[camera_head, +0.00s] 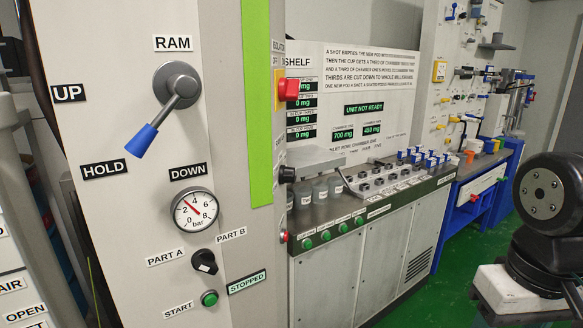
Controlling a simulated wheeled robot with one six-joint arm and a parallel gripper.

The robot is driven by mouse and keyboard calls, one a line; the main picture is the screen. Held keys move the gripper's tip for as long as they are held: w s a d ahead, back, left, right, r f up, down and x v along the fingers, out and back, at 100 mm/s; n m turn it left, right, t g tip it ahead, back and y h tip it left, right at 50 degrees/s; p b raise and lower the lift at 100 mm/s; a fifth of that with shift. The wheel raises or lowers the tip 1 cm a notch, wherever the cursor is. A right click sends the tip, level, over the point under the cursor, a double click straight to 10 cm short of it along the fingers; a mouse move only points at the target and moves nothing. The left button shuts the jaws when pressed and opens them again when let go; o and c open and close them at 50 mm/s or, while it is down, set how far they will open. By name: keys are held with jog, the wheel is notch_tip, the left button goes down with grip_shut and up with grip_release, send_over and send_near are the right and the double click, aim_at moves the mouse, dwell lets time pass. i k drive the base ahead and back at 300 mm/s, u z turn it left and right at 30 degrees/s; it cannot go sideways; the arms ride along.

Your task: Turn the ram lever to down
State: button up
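The ram lever (164,109) is on the grey panel at the left, under the RAM label (173,43). It has a round grey hub and a blue-tipped handle that slants down and left. The blue tip lies between the UP label (69,93), the HOLD label (104,169) and the DOWN label (188,172), nearest to HOLD. Nothing touches the lever. My gripper is not in view; only a dark part of my arm shows at the right edge.
Below the lever are a pressure gauge (194,210), a black PART A/PART B knob (204,262) and a green START button (209,298). A red switch (288,89) juts from the panel's right side. A bench (350,265) with jars and blue-topped items runs behind. Green floor is open at the lower right.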

aim_at(185, 86)
jog(key=z, duration=1.95)
jog(key=k, duration=0.9)
jog(key=u, duration=1.95)
